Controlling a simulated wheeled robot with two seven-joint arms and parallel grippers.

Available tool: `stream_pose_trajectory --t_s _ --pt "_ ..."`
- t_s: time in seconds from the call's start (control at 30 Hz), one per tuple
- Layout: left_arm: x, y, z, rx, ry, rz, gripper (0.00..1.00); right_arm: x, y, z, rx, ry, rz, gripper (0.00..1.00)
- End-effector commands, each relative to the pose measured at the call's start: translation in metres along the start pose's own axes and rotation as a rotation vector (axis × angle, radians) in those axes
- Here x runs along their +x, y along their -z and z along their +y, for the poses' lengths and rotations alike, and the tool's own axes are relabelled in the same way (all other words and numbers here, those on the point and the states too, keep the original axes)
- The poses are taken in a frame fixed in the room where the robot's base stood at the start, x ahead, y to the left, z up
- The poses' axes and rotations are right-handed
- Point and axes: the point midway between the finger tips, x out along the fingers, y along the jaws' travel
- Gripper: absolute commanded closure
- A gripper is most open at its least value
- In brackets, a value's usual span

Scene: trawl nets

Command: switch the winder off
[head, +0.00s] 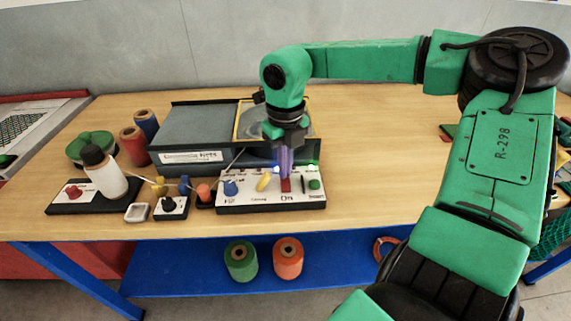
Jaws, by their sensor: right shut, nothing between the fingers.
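A white control panel (240,202) lies in front of a grey-green machine (205,133), which is probably the winder; its label is too small to read. The panel carries a red switch (286,186) above the word "On", a yellow lever (264,182), a blue knob (230,188) and a green button (314,184). A small blue light (275,170) and a green light (313,164) show at its back edge. My right gripper (286,174) points straight down, shut and empty, just above or at the red switch. I cannot tell whether it touches. My left gripper is out of view.
Left of the panel are a white bottle (108,176) on a black board, a small black-knob box (171,207) and a white dish (137,212). Thread spools (132,145) stand behind. Two more spools sit on the blue shelf (335,270). The table's right part (380,150) is mostly clear.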

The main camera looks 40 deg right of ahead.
Motion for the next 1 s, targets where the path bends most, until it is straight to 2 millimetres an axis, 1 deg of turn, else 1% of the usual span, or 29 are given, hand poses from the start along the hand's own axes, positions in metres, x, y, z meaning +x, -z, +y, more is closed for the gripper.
stream_pose_trajectory --t_s 1.0 --pt "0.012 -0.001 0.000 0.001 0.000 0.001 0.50 0.014 0.000 0.000 0.000 0.000 0.001 1.00"
